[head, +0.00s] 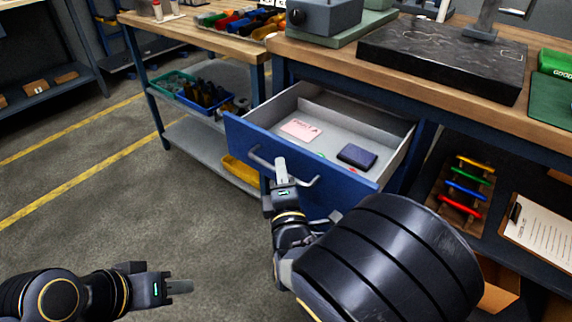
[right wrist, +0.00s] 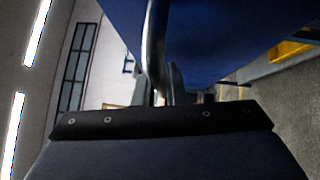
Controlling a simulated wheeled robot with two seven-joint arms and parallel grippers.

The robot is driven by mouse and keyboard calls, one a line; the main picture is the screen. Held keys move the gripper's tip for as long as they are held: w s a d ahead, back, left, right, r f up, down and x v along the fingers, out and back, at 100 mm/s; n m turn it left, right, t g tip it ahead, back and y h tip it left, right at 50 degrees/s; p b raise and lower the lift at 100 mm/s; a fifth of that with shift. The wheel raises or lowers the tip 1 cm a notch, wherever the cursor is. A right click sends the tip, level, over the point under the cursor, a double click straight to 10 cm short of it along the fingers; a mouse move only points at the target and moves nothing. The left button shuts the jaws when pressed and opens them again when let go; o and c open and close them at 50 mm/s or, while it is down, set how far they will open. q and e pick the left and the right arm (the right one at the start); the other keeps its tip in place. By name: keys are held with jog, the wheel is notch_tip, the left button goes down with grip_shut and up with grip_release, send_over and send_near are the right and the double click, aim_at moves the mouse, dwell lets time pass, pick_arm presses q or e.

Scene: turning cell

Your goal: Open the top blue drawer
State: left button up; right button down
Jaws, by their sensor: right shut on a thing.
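The top blue drawer (head: 300,165) is pulled well out from under the wooden workbench, its grey inside in sight. Inside lie a pink card (head: 301,129), a dark blue wallet-like item (head: 357,156) and small red and green bits. My right gripper (head: 281,170) is at the drawer's grey bar handle (head: 262,160), shut on it. In the right wrist view the handle (right wrist: 155,50) runs down between the fingers, with the blue drawer front (right wrist: 225,40) close by.
The workbench (head: 400,75) carries a dark surface plate (head: 445,55). A side bench (head: 195,35) with teal and blue bins stands at the left. A rack of coloured handles (head: 465,190) and a clipboard (head: 540,228) are at the right. The floor at left is clear.

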jog(key=shift+s, duration=0.15)
jog(key=c, duration=1.5)
grip_release()
jog(key=p+v, duration=0.1)
jog(key=v, duration=0.6)
jog(key=shift+s, duration=0.4)
jog(key=shift+f, duration=0.1)
